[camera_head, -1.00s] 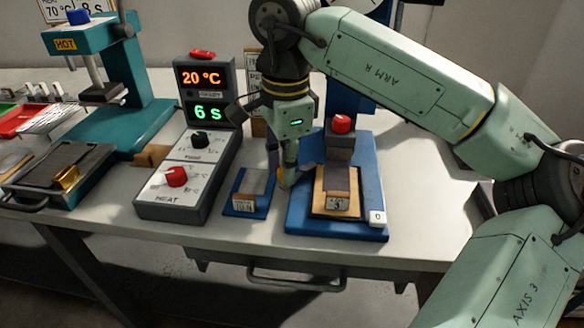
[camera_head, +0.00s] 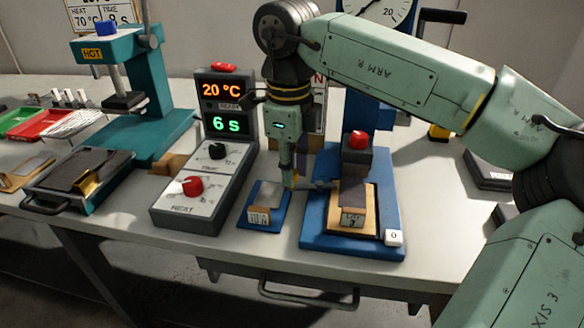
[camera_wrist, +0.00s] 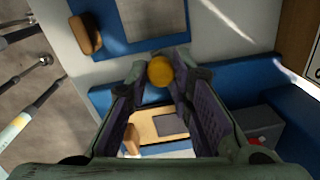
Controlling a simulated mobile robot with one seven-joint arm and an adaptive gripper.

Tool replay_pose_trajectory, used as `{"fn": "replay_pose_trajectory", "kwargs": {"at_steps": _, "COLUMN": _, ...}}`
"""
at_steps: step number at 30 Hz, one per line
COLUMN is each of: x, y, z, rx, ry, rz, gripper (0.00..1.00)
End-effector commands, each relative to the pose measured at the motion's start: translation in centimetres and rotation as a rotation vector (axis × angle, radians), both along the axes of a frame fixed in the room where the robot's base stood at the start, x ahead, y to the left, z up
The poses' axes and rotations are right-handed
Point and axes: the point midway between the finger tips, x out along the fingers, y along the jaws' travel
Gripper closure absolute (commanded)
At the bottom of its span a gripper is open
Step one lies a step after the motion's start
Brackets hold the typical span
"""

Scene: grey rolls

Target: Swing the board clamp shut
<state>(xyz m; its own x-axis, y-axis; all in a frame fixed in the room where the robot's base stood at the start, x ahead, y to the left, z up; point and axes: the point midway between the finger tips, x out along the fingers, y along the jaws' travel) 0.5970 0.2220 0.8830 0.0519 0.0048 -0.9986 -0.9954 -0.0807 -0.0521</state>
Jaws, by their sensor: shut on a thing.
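The blue stand (camera_head: 310,232) bears a wooden board (camera_head: 373,218) with a dark grey strip (camera_head: 354,194) on it. A short grey clamp lever (camera_head: 320,185) sticks out to the left over the stand's left edge. My gripper (camera_head: 294,182) points down at the lever's left end, between the stand and a small blue plate. In the wrist view, an orange ball knob (camera_wrist: 160,71) sits between my fingertips (camera_wrist: 160,78), and the fingers are shut on it. The board also shows below it (camera_wrist: 160,122). The lever's pivot cannot be made out clearly.
A red button (camera_head: 357,139) tops a grey block on the stand. The small blue plate (camera_head: 280,223) lies close on the left, then the heat control box (camera_head: 187,205). A teal press (camera_head: 150,95) stands farther left.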

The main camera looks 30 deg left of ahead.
Motion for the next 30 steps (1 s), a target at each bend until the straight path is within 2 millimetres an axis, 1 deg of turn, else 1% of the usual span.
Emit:
{"fn": "replay_pose_trajectory", "kwargs": {"at_steps": 6, "x": 0.22, "y": 0.01, "z": 0.02, "rx": -0.001, "ry": -0.001, "rz": -0.03, "gripper": 1.0}}
{"fn": "replay_pose_trajectory", "kwargs": {"at_steps": 17, "x": 0.27, "y": 0.01, "z": 0.03, "rx": -0.001, "ry": -0.003, "rz": -0.033, "gripper": 1.0}}
{"fn": "replay_pose_trajectory", "kwargs": {"at_steps": 18, "x": 0.27, "y": 0.01, "z": 0.03, "rx": 0.0, "ry": -0.003, "rz": -0.032, "gripper": 0.77}}
{"fn": "replay_pose_trajectory", "kwargs": {"at_steps": 26, "x": 0.19, "y": 0.04, "z": 0.02, "rx": 0.0, "ry": -0.001, "rz": -0.03, "gripper": 0.59}}
{"fn": "replay_pose_trajectory", "kwargs": {"at_steps": 30, "x": 0.16, "y": 0.04, "z": 0.01, "rx": 0.0, "ry": 0.0, "rz": -0.029, "gripper": 0.59}}
